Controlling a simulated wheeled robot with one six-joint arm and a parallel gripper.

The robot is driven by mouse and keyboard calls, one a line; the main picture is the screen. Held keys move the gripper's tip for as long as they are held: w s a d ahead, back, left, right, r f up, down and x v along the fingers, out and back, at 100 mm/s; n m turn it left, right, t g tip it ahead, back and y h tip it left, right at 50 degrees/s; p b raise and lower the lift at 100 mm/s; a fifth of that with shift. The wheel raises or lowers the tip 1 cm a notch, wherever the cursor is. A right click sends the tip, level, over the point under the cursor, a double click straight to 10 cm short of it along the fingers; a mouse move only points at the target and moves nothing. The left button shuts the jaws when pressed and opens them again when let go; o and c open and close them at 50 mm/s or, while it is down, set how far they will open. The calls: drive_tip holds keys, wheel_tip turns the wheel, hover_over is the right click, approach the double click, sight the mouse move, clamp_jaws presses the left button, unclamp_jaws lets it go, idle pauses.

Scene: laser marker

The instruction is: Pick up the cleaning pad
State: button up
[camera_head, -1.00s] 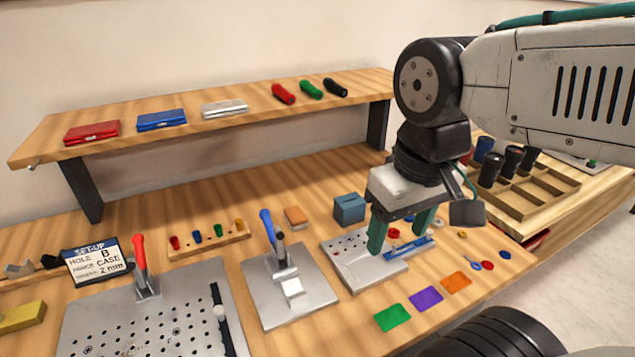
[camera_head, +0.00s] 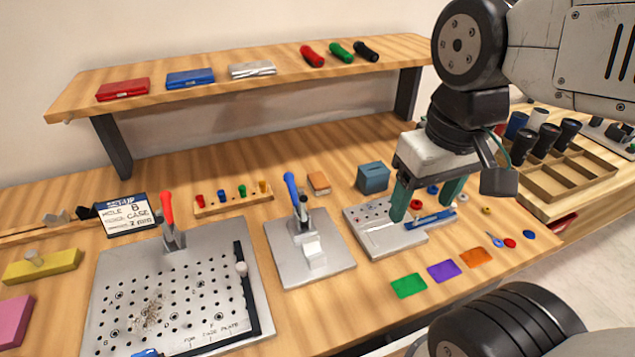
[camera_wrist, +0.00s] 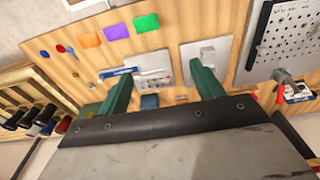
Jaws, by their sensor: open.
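No object is labelled as the cleaning pad. A pink block (camera_head: 12,320), cut off by the left edge of the head view, looks most like a pad. A yellow block with a grey knob (camera_head: 42,264) lies behind it, and I cannot tell for certain which is the pad. My gripper (camera_head: 425,203) is open with two green fingers and appears empty. It is far to the right of both blocks, above the small grey fixture plate (camera_head: 380,240). In the wrist view my gripper (camera_wrist: 162,80) points toward the bench, and neither block is identifiable there.
A perforated metal plate (camera_head: 190,290) with a dark speckled patch and a red-handled clamp (camera_head: 168,215) stands beside the pink block. A blue-handled clamp plate (camera_head: 285,265) lies between it and my gripper. A raised wooden shelf (camera_head: 210,90) spans the back. Coloured cards lie at the front right.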

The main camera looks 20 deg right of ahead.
drive_tip(key=g, duration=0.1)
hover_over(318, 179)
drive_tip(key=f, duration=1.3)
drive_tip(key=shift+s+d, duration=0.25)
drive_tip(key=shift+d, duration=0.15)
drive_tip(key=shift+w, duration=0.15)
drive_tip(key=f, duration=0.7)
drive_tip(key=shift+w+a+f, duration=0.1)
drive_tip(key=shift+a+f, duration=0.15)
drive_tip(key=shift+a, duration=0.1)
